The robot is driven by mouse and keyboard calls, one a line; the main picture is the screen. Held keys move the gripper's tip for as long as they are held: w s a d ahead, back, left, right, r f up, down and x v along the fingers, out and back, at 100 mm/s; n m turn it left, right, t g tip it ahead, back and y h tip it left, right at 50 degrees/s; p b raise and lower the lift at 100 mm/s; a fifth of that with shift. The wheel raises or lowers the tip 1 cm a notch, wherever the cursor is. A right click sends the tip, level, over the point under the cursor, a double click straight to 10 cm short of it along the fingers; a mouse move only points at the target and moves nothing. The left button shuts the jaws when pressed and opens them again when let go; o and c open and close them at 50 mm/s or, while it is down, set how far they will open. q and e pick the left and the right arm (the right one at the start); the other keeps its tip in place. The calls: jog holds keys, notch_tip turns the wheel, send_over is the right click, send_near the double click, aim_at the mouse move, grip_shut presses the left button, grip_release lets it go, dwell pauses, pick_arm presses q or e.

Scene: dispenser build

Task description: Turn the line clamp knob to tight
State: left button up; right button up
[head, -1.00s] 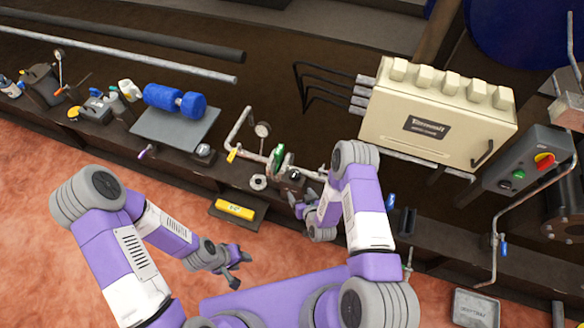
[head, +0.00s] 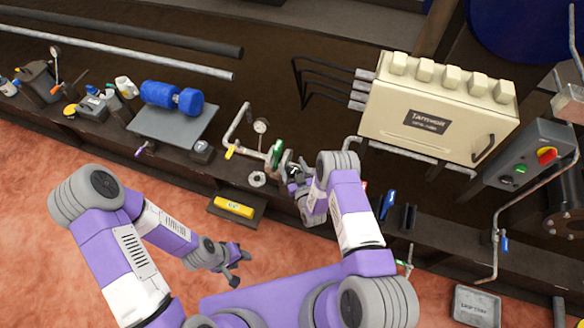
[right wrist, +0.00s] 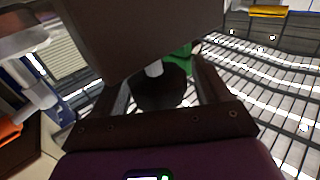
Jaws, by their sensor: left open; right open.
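A dark round knob (right wrist: 162,92) with a pale stem or mark shows between the fingers in the right wrist view. It appears to be the line clamp knob; its setting cannot be read. In the head view my right gripper (head: 292,170) covers that spot, just right of a green part (head: 276,154) on the pipework. My right gripper, also in the right wrist view (right wrist: 162,98), is open with a finger on each side of the knob. Contact cannot be told. My left gripper (head: 238,268) is open and empty above the reddish floor, away from the bench.
A pressure gauge (head: 260,126) and a yellow-handled pipe (head: 231,152) stand left of my right gripper. A yellow block (head: 233,206) lies on a front ledge. A cream box (head: 437,120) and a switch box (head: 527,165) stand to the right. A brown block (right wrist: 135,35) hides part of the wrist view.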

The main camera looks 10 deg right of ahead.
jog(key=shift+w, duration=0.2)
jog(key=shift+c, duration=0.2)
jog(key=c, duration=0.9)
